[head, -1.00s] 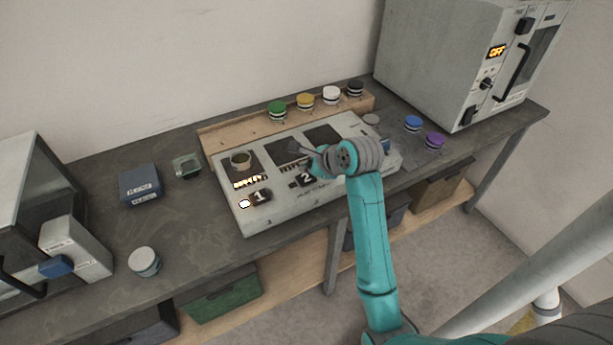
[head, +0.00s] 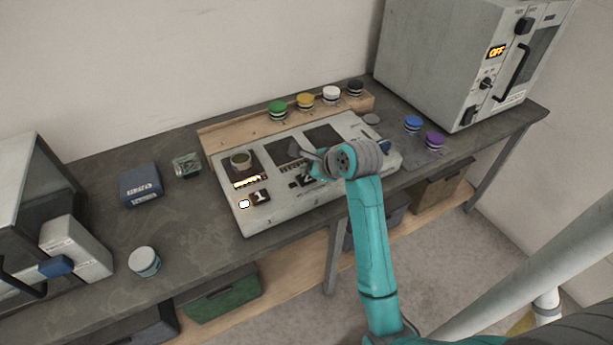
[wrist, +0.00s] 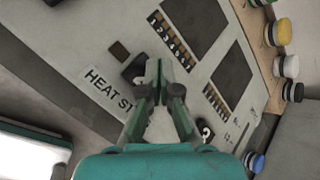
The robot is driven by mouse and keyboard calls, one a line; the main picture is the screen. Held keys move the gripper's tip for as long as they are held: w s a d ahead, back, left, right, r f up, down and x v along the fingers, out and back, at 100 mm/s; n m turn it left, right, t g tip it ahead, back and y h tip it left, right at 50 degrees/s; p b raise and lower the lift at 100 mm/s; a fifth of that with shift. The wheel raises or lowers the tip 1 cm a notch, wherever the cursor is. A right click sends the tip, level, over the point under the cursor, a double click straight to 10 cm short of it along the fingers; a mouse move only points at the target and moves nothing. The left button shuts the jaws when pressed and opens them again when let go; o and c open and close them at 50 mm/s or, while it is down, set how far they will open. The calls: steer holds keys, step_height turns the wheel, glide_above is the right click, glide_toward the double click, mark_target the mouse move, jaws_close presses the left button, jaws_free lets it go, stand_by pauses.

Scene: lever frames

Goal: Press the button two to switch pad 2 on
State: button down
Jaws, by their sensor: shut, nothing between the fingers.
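The grey heating panel (head: 285,215) lies on the bench, with dark pads in a row. Button two (head: 307,180) is black and partly hidden by my gripper in the head view. In the wrist view it appears as a black block (wrist: 134,70) just left of my fingertips. The small square beside it (wrist: 119,51) is dark. Pad 2 (head: 287,151) is dark, and its scale is unlit in the wrist view (wrist: 170,39). My gripper (wrist: 161,78) is shut and empty, its tips close over the panel beside button two. I cannot tell whether they touch.
A wooden rack (head: 262,127) with several coloured-lid jars lies behind the panel. A large grey oven (head: 440,60) stands right.

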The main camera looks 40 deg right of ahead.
mark_target(307, 179)
steer(key=shift+f, duration=0.1)
stand_by(0.6)
steer(key=shift+f, duration=0.35)
steer(key=shift+f, duration=0.25)
stand_by(0.5)
steer(key=shift+r, duration=0.7)
steer(key=shift+r, duration=0.1)
steer(key=shift+r, duration=2.9)
